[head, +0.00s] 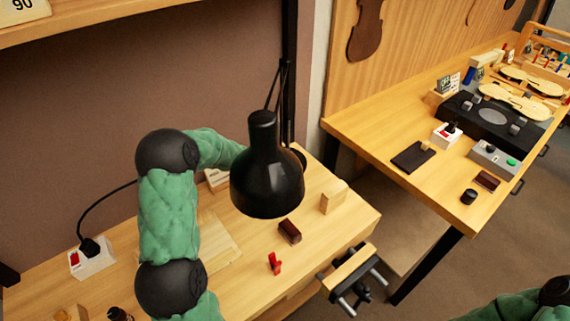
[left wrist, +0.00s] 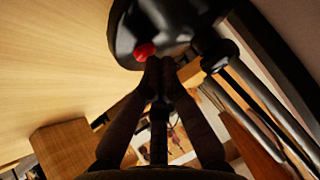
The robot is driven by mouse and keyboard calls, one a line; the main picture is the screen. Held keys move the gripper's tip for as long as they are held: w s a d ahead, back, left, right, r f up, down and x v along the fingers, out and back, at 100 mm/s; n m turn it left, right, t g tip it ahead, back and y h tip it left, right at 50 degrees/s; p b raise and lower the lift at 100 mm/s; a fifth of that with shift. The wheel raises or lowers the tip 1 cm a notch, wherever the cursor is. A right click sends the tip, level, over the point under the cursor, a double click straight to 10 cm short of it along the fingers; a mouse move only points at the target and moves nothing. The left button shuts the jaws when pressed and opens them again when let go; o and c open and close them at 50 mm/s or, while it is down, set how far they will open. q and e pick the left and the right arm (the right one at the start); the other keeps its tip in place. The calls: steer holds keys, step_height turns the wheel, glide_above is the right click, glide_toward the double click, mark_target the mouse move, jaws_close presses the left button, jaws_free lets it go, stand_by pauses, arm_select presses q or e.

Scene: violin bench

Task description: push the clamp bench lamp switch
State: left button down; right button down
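The black clamp bench lamp (head: 267,170) hangs its shade over the left bench, and its thin arm rises behind. In the left wrist view the dark lamp shade (left wrist: 180,22) fills the top, with a round red switch button (left wrist: 145,51) on it. My left gripper (left wrist: 160,66) has its two fingertips together, empty, right by the red button. Whether they touch it I cannot tell. In the head view my left arm reaches behind the shade, which hides that gripper and the switch. My right arm shows only at the lower right corner; its gripper is out of view.
On the left bench (head: 350,222) are a white socket box (head: 92,262) with a red switch, a small red item (head: 274,264), a dark brown block (head: 289,232) and a wooden block (head: 334,197). A vise (head: 350,279) juts from its front edge. A second bench (head: 365,125) stands right.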

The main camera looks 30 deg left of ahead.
arm_select(q)
steer(key=shift+f, duration=0.1)
stand_by(0.3)
steer(key=shift+r+p, duration=0.45)
steer(key=shift+p, duration=0.1)
step_height(320, 180, up, 6)
steer(key=p, duration=0.6)
